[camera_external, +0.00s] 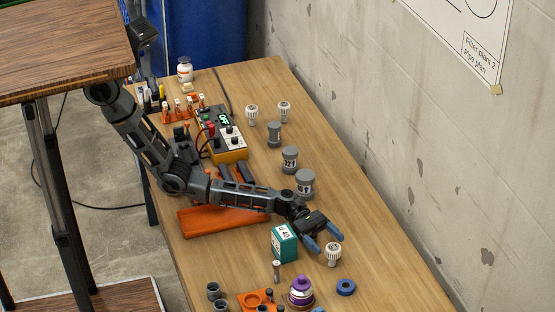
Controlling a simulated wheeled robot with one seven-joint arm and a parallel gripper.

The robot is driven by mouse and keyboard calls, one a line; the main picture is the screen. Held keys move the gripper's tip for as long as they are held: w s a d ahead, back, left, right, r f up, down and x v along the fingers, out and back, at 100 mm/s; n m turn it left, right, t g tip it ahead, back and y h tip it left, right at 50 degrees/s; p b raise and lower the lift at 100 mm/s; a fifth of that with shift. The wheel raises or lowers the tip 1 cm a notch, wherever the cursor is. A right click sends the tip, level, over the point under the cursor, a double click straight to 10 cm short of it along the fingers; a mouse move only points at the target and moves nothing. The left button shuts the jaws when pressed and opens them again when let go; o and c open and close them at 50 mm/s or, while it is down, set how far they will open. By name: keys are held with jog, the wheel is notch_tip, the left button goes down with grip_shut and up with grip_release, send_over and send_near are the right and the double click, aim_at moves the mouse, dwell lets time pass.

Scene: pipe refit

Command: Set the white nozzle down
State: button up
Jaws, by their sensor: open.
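A white nozzle (333,254) stands upright on the wooden workbench, just below and in front of my gripper. My gripper (325,242) has blue fingertips and is open, with nothing visible between the fingers. Its fingertips are close to the nozzle; I cannot tell whether they touch it. Two similar white nozzles stand farther back on the bench, one on the left (252,115) and one on the right (284,111).
A green box (284,243) stands just left of the nozzle. A blue ring (346,288) and a purple-and-white container (301,292) are nearer the front. Grey fittings (305,184) stand behind my gripper. The bench's right side (375,275) is clear, beside the concrete wall.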

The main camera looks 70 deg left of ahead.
notch_tip(320, 180, up, 6)
jog(key=p, duration=0.3)
jog(key=shift+r, duration=0.15)
jog(key=shift+d, duration=0.1)
